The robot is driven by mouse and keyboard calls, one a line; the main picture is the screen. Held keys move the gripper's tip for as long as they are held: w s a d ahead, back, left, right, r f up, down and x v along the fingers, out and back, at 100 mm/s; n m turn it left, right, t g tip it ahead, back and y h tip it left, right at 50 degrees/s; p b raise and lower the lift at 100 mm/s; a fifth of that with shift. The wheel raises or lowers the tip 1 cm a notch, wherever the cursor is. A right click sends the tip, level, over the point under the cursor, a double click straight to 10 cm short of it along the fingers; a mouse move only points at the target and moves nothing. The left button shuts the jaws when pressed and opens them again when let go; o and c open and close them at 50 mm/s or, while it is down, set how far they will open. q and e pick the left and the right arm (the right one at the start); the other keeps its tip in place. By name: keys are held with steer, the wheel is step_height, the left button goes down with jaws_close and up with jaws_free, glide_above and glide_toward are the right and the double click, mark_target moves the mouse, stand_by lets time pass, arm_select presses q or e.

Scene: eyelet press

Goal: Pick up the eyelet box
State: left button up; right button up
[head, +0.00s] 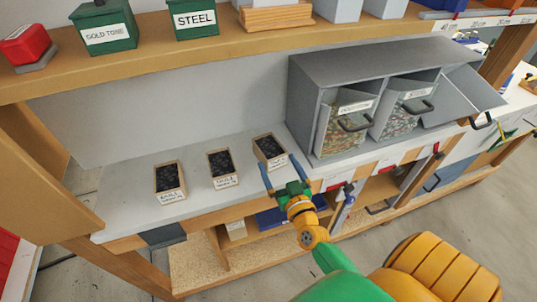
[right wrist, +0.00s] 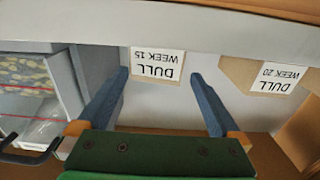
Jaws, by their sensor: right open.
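Three small open wooden boxes with dark contents stand in a row on the grey bench: a left one (head: 169,178), a middle one (head: 222,164) and a right one (head: 269,149). The frames do not show which is called the eyelet box. My right gripper (head: 279,164) is open and empty at the front of the right box. In the right wrist view, a label (right wrist: 158,65) reading DULL WEEK 15 upside down appears between the blue fingertips. Whether the fingers overlap the box sides is unclear. My left gripper is not in view.
A grey cabinet (head: 345,66) with tilted-out bins of small pieces stands close to the right. Another box (right wrist: 265,77) labelled DULL WEEK 20 is beside the fingers. A wooden shelf (head: 160,55) with green tins (head: 104,28) runs above. The bench's left end is clear.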

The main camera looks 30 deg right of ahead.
mark_target(271, 152)
steer(key=x, duration=0.6)
steer(key=shift+w+a+f, duration=0.1)
steer(key=shift+w+f, duration=0.05)
steer(key=c, duration=0.5)
jaws_close()
stand_by(0.5)
steer(key=o, duration=0.5)
jaws_free()
